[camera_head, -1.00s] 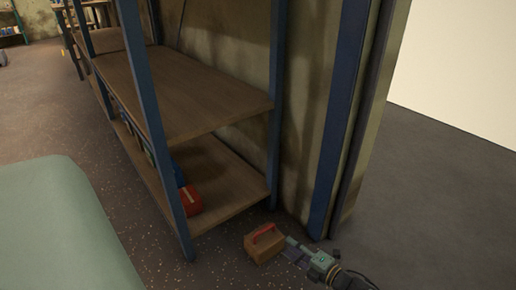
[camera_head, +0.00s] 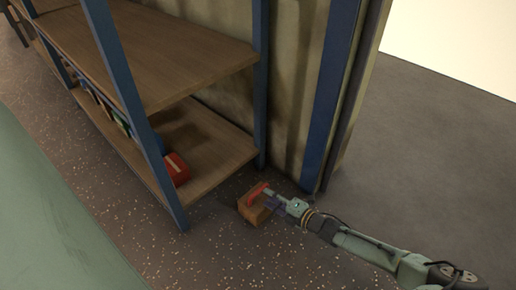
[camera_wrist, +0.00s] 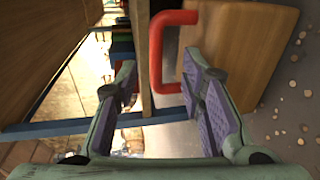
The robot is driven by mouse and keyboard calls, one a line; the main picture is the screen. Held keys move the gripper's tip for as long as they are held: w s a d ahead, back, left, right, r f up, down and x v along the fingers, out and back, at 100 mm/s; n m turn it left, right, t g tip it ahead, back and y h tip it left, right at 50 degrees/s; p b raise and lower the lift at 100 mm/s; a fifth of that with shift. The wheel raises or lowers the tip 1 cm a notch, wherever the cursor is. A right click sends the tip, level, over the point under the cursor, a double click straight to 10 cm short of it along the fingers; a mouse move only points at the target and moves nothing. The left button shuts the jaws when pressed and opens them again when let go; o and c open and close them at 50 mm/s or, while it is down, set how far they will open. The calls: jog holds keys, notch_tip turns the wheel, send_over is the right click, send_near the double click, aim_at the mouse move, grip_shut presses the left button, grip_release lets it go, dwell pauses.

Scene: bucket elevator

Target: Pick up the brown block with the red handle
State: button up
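The brown block (camera_head: 257,210) stands on the speckled floor by the shelf's front right corner, with its red handle (camera_head: 257,192) on top. In the wrist view the block (camera_wrist: 245,50) fills the upper right, and the red handle (camera_wrist: 157,52) arches out from it to the left. My gripper (camera_head: 272,198) is at the block's right side, close to the handle. In the wrist view my gripper (camera_wrist: 160,82) is open, with the handle's near bar between or just beyond its fingertips. I cannot tell whether a finger touches it.
A shelf unit with blue posts (camera_head: 140,110) and wooden boards (camera_head: 150,50) stands just left of the block. A red object (camera_head: 176,169) lies on its lower board. A wall with a blue edge (camera_head: 330,95) is behind. Open floor (camera_head: 420,130) lies to the right.

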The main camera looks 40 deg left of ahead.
aim_at(261, 191)
jog(key=a, duration=0.2)
jog(key=a+b, duration=0.2)
jog(key=a, duration=0.1)
jog(key=shift+w+a+f, duration=0.2)
jog(key=shift+a+f, duration=0.15)
jog(key=shift+f, duration=0.05)
grip_shut()
jog(key=shift+r, duration=0.1)
dwell(0.7)
